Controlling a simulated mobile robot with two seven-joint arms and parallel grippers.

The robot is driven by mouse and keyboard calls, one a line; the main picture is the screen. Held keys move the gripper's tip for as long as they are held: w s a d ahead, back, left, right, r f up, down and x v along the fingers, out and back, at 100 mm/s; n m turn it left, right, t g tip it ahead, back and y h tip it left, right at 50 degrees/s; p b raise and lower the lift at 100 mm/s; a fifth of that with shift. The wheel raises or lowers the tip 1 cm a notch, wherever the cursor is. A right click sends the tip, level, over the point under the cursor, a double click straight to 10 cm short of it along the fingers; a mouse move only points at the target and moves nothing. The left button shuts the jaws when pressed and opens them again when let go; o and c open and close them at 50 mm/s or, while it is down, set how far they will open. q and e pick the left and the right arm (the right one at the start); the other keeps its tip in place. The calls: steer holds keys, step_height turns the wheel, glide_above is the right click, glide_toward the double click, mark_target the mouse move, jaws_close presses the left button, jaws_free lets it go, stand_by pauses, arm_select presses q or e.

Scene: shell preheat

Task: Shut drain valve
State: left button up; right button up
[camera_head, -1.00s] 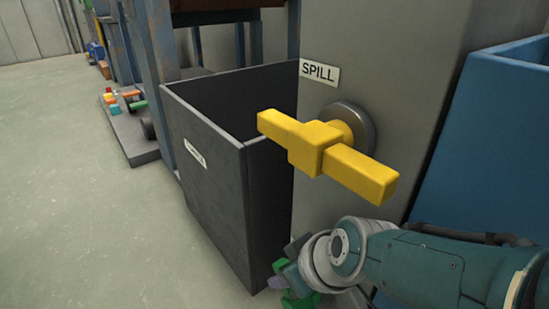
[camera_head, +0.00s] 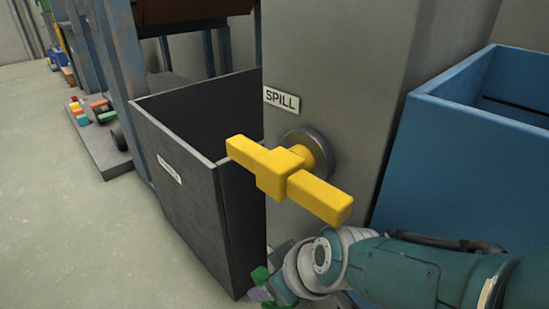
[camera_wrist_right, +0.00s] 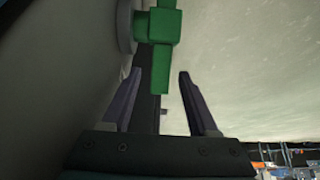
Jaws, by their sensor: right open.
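A yellow T-shaped valve handle (camera_head: 285,178) sits on a grey column below a "SPILL" label (camera_head: 281,99). Lower on the column, a green valve handle (camera_head: 261,275) shows only partly, at the bottom edge of the head view. In the right wrist view the green handle (camera_wrist_right: 165,26) stands out from a round grey base, its bar pointing down between my fingers. My right gripper (camera_wrist_right: 158,74) is open, its two purple fingers apart on either side of the bar's end. In the head view my right arm largely hides it. My left gripper is not in view. No drain label is readable.
A dark open bin (camera_head: 190,185) stands left of the grey column (camera_head: 350,75), close to the green handle. A blue bin (camera_head: 465,155) stands to the right. A low platform (camera_head: 104,150) with coloured blocks is further left. The floor at left is clear.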

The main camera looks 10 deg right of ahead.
arm_select(q)
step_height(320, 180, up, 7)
steer(key=p, duration=0.5)
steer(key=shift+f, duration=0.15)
arm_select(e)
steer(key=s+d, duration=0.7)
steer(key=s, duration=0.2)
steer(key=shift+s, duration=0.4)
